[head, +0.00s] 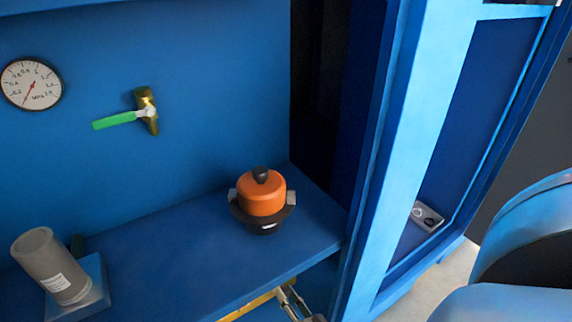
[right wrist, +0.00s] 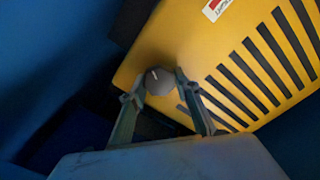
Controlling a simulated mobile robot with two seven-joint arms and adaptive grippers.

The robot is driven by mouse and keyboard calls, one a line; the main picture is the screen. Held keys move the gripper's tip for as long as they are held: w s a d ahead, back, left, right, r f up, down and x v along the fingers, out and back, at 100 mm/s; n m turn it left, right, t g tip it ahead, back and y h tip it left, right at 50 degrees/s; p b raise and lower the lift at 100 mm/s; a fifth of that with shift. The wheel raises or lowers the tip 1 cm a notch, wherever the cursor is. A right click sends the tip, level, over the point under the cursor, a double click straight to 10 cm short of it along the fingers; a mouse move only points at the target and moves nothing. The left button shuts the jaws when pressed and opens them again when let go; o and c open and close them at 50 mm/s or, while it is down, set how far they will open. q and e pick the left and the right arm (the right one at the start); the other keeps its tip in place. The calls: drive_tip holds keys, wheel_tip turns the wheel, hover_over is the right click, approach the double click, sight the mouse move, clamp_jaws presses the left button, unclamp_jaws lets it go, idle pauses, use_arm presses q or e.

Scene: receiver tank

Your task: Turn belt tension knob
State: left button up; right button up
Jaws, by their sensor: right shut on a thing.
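The belt tension knob (right wrist: 159,77) is a round grey knob with a white mark, on the edge of a yellow slotted guard (right wrist: 190,45) in the right wrist view. My right gripper (right wrist: 158,88) has one finger on each side of the knob and is shut on it. In the head view my right gripper (head: 288,297) shows only in part at the bottom edge, below the blue shelf, beside a strip of the yellow guard (head: 247,306). The knob is hidden there. My left gripper is in neither view.
Above the gripper, the blue shelf (head: 190,262) holds an orange pot-shaped part (head: 262,194) and a grey cylinder (head: 50,268). A gauge (head: 31,84) and a green-handled valve (head: 146,110) are on the back wall. A blue frame post (head: 408,150) stands to the right.

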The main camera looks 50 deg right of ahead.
drive_tip(key=o, duration=1.1)
drive_tip(key=shift+s, duration=0.1)
drive_tip(key=v, duration=1.1)
drive_tip(key=shift+s+a, duration=0.25)
drive_tip(key=shift+s, duration=0.1)
